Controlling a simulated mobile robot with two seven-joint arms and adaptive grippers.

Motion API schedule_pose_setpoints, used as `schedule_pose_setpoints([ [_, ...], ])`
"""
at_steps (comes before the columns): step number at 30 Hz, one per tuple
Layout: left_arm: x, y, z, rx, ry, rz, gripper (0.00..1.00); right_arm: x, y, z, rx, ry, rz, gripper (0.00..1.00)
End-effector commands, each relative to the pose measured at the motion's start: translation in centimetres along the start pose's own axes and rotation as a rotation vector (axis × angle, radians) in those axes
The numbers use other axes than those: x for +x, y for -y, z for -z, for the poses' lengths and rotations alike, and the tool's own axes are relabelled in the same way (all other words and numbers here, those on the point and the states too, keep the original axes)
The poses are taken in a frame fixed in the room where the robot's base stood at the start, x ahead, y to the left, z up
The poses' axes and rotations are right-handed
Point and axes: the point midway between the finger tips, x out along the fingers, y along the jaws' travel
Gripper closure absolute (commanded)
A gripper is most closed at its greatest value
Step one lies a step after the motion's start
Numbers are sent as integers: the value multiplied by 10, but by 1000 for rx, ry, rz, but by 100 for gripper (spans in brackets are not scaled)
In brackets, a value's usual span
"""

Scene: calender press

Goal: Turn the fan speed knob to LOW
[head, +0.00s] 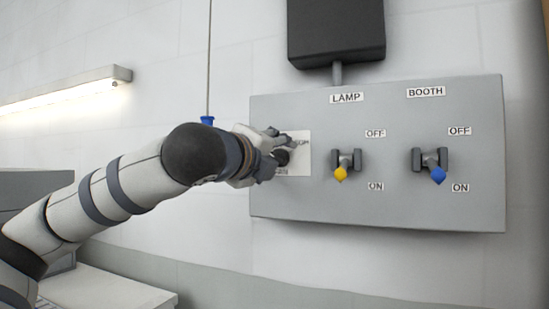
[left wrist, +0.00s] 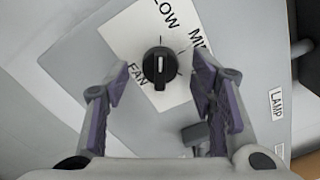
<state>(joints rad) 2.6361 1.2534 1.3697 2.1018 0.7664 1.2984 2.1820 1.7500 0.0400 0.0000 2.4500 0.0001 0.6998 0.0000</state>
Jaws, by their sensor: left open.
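The fan knob (left wrist: 159,66) is round and black with a white pointer line. It sits on a white label plate (left wrist: 185,95) at the left of the grey panel. In the left wrist view I read LOW, part of MI, and FAN on the plate. The pointer line runs roughly up the picture; its exact setting is unclear. My left gripper (left wrist: 162,84) is open, with one finger on each side of the knob and gaps to both. In the head view the left gripper (head: 275,157) covers much of the plate and part of the knob (head: 282,157). My right gripper is not in view.
The grey panel (head: 310,200) also carries a yellow-tipped LAMP switch (head: 341,173) and a blue-tipped BOOTH switch (head: 438,175), both to the right of the knob. A dark box (head: 336,30) hangs above. A lit tube lamp (head: 70,92) is on the left wall.

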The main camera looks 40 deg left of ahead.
Motion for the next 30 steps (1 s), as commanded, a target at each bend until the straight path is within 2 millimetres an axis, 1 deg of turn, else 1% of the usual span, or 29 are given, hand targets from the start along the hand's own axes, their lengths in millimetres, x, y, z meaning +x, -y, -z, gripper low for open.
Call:
schedule_pose_setpoints([
  [9,-81,2,-1,-1,2,8,49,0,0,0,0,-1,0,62],
  [13,-104,1,-1,-1,2,6,49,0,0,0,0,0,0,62],
  [15,-110,1,-1,-1,2,3,49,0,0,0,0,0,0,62],
  [18,-114,0,0,0,2,3,49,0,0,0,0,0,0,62],
  [29,-114,0,0,1,1,2,49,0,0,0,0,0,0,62],
  [30,-112,0,3,18,-3,0,49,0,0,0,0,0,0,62],
])
